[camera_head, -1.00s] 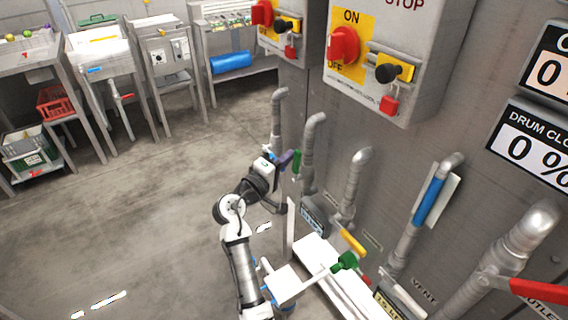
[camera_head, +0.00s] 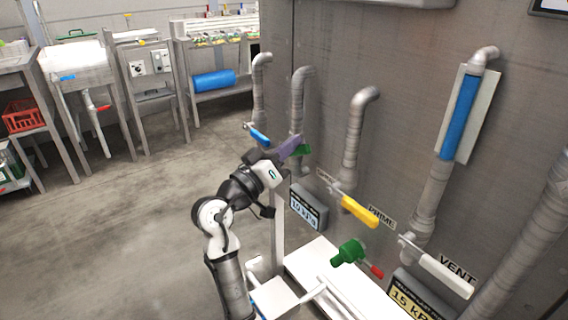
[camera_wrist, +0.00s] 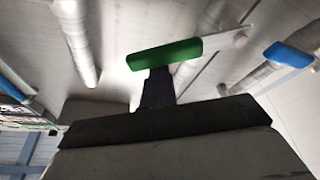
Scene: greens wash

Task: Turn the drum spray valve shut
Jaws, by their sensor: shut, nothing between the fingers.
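A green valve handle (camera_head: 303,150) is on a grey pipe on the wall, partly hidden behind my gripper. A blue handle (camera_head: 259,134) is to the left, and also at the right in the wrist view (camera_wrist: 289,55).
A pressure display (camera_head: 307,207) is below my gripper. Open floor (camera_head: 110,235) lies left.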

